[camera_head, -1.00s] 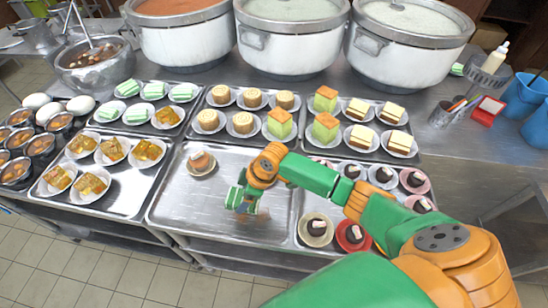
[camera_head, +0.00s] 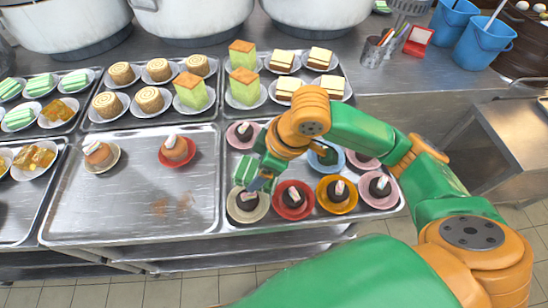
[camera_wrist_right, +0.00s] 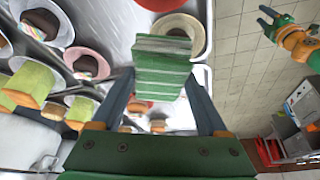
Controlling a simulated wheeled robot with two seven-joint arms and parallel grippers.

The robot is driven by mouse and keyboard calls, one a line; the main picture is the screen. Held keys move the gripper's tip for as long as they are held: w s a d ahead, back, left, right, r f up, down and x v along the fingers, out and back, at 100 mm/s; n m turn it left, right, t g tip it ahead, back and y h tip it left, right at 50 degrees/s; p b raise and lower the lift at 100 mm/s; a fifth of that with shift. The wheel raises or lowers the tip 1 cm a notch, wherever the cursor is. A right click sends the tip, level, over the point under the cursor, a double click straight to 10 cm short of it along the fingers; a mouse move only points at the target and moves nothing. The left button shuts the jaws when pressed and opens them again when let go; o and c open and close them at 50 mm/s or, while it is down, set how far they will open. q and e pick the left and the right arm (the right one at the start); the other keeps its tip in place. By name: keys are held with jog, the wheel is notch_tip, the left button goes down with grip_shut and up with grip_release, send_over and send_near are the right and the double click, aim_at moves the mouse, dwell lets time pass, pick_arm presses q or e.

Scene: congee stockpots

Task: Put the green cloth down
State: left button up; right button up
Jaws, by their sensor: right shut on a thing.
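The green cloth (camera_wrist_right: 163,68), striped with white, is between the two fingers of my right gripper (camera_wrist_right: 163,95) in the right wrist view. In the head view my right gripper (camera_head: 258,182) is shut on the cloth (camera_head: 245,170) at the left side of the right-hand dessert tray, close to a dark cake on a cream plate (camera_head: 247,206). I cannot tell whether the cloth touches anything below. My left gripper (camera_wrist_right: 268,20) shows small at the top right of the wrist view, over the floor, with its fingers apart. It is outside the head view.
The middle metal tray (camera_head: 130,205) holds two plated cakes at its back and has bare room in front, with a brownish smear (camera_head: 172,205). The right-hand tray is crowded with plated cakes. Stockpots (camera_head: 190,20) stand behind. Blue buckets (camera_head: 484,42) stand at the back right.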

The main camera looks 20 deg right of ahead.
jog(key=w+d+f, duration=0.1)
jog(key=w+f, duration=0.1)
jog(key=w+d+f, duration=0.1)
jog(key=w+f, duration=0.2)
jog(key=w+d+f, duration=0.2)
jog(key=shift+w+d+f, duration=0.1)
jog(key=shift+w+f, duration=0.2)
jog(key=shift+f, duration=0.05)
notch_tip(320, 180, down, 3)
jog(key=shift+r, duration=0.15)
jog(key=shift+f, duration=0.25)
jog(key=o, duration=1.1)
jog(key=shift+r, duration=0.25)
jog(key=v, duration=1.1)
jog(key=shift+s+d+r+p, duration=0.15)
jog(key=shift+r+p, duration=0.2)
jog(key=shift+p, duration=0.05)
